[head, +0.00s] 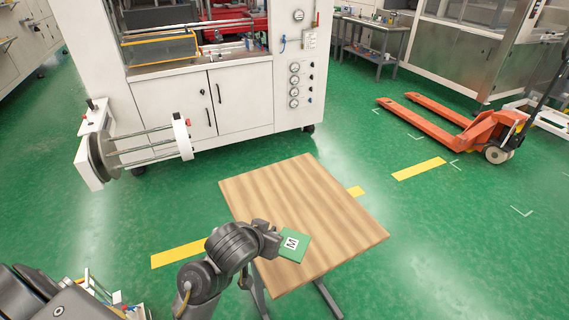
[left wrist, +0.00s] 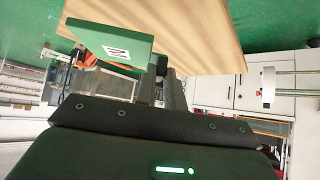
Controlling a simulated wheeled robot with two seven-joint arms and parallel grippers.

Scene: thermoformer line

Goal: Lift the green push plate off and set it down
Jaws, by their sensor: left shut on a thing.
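The green push plate (head: 303,244) is a small flat square with a white label marked M. It is at the near left edge of the wooden table top (head: 315,205). My left gripper (head: 275,241) is shut on the plate's left side. In the left wrist view the plate (left wrist: 95,38) shows beyond the dark gripper body, with the wood behind it. The fingertips are mostly hidden, and I cannot tell whether the plate touches the table or is just above it. My right gripper is not in view.
Most of the table top is bare. A white machine (head: 240,95) stands behind it, with a round rod-mounted fixture (head: 183,137) sticking out at left. An orange pallet jack (head: 470,130) stands at right.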

